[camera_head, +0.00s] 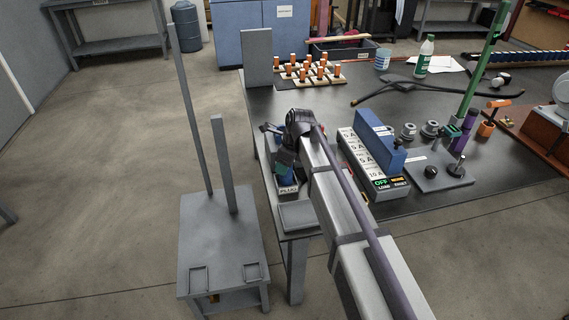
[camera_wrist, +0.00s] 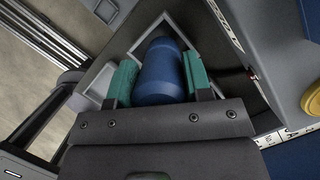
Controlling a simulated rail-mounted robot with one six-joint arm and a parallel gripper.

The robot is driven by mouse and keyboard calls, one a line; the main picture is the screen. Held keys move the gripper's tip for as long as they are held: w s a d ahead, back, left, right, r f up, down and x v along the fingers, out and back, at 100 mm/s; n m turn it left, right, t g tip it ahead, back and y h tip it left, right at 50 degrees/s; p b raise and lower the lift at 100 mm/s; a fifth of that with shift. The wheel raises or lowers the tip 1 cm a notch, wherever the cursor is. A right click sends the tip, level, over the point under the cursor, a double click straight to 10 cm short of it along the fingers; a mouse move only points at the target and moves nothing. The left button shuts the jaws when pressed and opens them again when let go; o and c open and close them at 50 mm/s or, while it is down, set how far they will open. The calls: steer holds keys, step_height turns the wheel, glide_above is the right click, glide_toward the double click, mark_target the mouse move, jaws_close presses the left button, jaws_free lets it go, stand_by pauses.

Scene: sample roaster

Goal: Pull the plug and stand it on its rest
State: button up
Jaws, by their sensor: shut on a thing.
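The blue plug (camera_wrist: 160,75) is a rounded cylinder between the green pads of my gripper (camera_wrist: 158,88), which is shut on it. In the head view, my gripper (camera_head: 286,166) is low at the left edge of the dark table, and part of the blue plug (camera_head: 288,180) shows below it. A small box-like rest labelled PLUG (camera_head: 289,190) is right at the plug. In the wrist view, a pale square rim (camera_wrist: 178,22) surrounds the plug's far end. The plug's lower end is hidden, so I cannot tell whether it touches the rest's floor.
A grey tray (camera_head: 298,215) lies just in front of the rest. A unit with white labelled rows and an OFF display (camera_head: 381,183) stands to the right, beside a blue block (camera_head: 377,138). A grey stand with upright posts (camera_head: 222,245) is at left.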

steer(key=shift+f+b, duration=0.85)
steer(key=shift+f, duration=0.15)
steer(key=o, duration=1.1)
steer(key=shift+r, duration=0.15)
steer(key=p+v, duration=1)
steer(key=shift+d+r+p, duration=0.15)
steer(key=shift+r+p, duration=0.2)
